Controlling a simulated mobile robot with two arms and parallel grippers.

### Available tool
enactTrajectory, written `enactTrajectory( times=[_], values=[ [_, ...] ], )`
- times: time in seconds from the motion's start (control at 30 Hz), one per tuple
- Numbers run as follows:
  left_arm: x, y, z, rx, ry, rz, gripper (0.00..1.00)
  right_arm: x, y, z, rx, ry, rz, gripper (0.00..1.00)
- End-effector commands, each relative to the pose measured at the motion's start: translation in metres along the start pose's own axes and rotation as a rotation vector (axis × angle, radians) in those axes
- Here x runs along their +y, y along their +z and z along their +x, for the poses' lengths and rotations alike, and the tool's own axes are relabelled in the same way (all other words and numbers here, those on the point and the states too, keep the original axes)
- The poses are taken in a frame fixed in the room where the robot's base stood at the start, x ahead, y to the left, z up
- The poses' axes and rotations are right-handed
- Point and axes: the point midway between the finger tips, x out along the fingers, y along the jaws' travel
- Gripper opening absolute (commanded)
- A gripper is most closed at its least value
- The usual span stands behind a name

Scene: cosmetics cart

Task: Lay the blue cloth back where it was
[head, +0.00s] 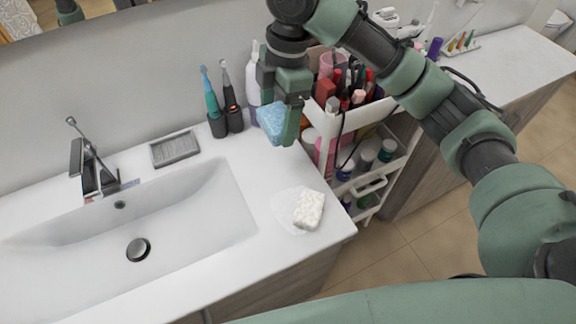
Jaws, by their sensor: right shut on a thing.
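A blue cloth (271,121) with a folded, textured look is in my right gripper (286,126). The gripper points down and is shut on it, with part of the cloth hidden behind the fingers. The cloth is over the back right part of the white counter (262,180), near the cosmetics cart. I cannot tell whether it touches the counter. My left gripper is out of view.
A white block (309,210) lies on a pale dish (285,212) at the counter's front right. Toothbrushes in a dark holder (226,123) and a white bottle (254,85) stand behind. The loaded cart (395,165) is on the right; the sink (130,225) is on the left.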

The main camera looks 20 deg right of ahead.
Motion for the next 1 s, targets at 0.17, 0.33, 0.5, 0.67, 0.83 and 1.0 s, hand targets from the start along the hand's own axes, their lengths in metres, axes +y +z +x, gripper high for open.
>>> enactTrajectory(
  times=[0.17,0.33,0.5,0.67,0.83,1.0],
  values=[
    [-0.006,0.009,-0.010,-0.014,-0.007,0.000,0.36,-0.001,0.008,0.048,0.000,-0.007,0.005,0.45],
    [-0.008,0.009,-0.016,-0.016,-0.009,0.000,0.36,-0.002,0.015,0.092,-0.001,-0.006,0.004,0.45],
    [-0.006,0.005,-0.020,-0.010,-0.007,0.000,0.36,-0.001,0.018,0.122,0.001,-0.002,0.004,0.45],
    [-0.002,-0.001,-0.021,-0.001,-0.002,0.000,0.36,0.000,0.021,0.135,0.000,0.000,0.006,0.45],
    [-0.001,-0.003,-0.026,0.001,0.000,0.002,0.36,0.000,0.024,0.160,0.000,-0.002,0.006,0.45],
    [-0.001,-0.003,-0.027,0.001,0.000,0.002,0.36,0.000,0.026,0.173,0.000,0.001,0.004,0.45]
  ],
)
